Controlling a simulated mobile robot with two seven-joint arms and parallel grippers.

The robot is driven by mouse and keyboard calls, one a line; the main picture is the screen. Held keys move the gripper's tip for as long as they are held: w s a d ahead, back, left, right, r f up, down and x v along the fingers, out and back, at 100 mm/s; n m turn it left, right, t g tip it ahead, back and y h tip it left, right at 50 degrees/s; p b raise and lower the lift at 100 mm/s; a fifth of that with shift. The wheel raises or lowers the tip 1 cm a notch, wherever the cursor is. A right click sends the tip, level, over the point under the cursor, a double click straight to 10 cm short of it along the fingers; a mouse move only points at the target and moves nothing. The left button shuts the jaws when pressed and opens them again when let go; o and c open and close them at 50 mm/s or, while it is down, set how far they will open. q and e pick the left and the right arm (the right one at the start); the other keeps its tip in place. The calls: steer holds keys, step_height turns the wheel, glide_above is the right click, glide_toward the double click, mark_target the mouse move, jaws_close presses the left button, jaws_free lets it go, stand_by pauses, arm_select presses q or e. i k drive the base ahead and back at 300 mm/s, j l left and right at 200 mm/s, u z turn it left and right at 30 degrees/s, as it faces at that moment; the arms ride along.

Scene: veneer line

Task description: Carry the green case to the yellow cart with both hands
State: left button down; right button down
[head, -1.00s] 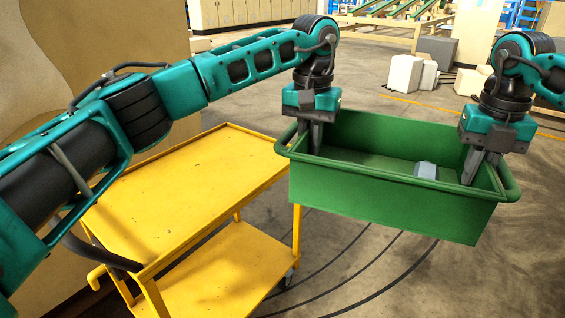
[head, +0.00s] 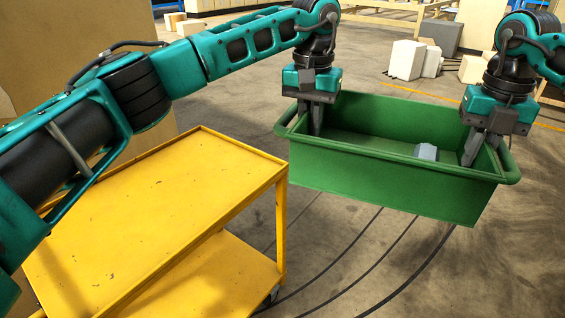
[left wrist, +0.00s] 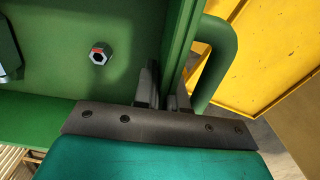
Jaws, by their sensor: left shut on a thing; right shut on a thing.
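The green case (head: 390,180) is an open-topped bin held up in the air between my two grippers in the head view, to the right of the yellow cart. My left gripper (head: 315,122) is shut on its left end, and the left wrist view shows my left gripper (left wrist: 163,95) at the wall beside the green handle (left wrist: 218,60). My right gripper (head: 480,155) is shut on its right end.
Pale boxes (head: 406,60) and a grey box (head: 440,38) stand on the floor behind the case. A beige panel (head: 80,50) rises behind the cart. The floor under the case is clear, with dark curved lines.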

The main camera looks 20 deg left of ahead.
mark_target(157, 197)
steer(key=i, duration=1.35)
steer(key=i+u, duration=0.1)
steer(key=u, duration=2.55)
